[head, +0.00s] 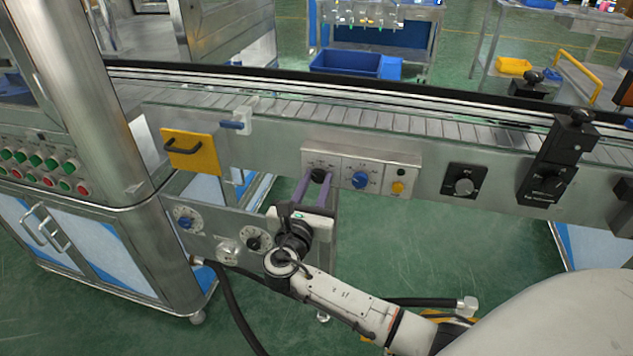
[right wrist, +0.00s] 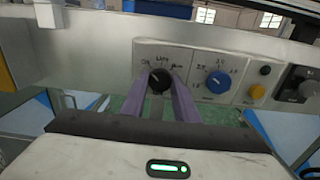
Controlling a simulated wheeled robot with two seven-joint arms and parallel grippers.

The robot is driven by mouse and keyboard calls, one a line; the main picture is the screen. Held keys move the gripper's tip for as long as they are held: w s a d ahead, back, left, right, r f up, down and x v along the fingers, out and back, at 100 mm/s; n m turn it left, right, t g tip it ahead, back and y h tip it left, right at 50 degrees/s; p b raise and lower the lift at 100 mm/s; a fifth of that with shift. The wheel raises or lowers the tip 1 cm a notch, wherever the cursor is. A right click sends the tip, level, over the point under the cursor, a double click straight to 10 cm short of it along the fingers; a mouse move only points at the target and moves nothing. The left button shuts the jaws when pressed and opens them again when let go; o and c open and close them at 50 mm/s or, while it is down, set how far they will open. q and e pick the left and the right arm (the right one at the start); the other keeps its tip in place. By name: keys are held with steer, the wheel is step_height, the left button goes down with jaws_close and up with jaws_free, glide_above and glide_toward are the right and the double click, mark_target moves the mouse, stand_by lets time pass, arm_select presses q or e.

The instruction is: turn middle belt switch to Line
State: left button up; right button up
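The middle belt switch is a black round knob (right wrist: 158,81) on a pale panel, with the marks Off, Line and a third word around it. Its white pointer seems to lean up and left, toward Off. It also shows in the head view as a small black knob (head: 318,175). My right gripper (head: 316,180) reaches up to it from below. Its two purple fingers (right wrist: 160,90) stand one on each side of the knob, seemingly against its sides. The fingers hide the knob's lower flanks. My left gripper is out of view.
A blue knob (right wrist: 217,82) sits close right of the switch, then a yellow button (head: 398,187) and a dark dial (head: 464,183). The conveyor (head: 350,115) runs above. A lower panel with dials (head: 188,219) lies left of my arm. A yellow plate (head: 190,152) is further left.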

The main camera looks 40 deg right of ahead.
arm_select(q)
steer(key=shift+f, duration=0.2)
arm_select(e)
steer(key=shift+c, duration=0.2)
steer(key=shift+m, duration=1.1)
steer(key=m+b, duration=0.1)
steer(key=m, duration=0.2)
steer(key=shift+f+b, duration=0.1)
steer(key=shift+b, duration=0.2)
steer(key=m+b, duration=0.1)
steer(key=m, duration=0.1)
steer(key=shift+m, duration=0.3)
steer(key=shift+m+b, duration=0.4)
steer(key=shift+m, duration=0.3)
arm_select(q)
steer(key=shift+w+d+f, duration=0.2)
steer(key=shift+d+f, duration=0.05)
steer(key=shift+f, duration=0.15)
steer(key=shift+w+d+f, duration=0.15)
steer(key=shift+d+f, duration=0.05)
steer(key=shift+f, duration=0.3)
arm_select(e)
steer(key=shift+m, duration=0.4)
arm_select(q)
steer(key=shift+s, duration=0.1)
arm_select(e)
steer(key=o, duration=1.1)
steer(key=shift+c, duration=0.2)
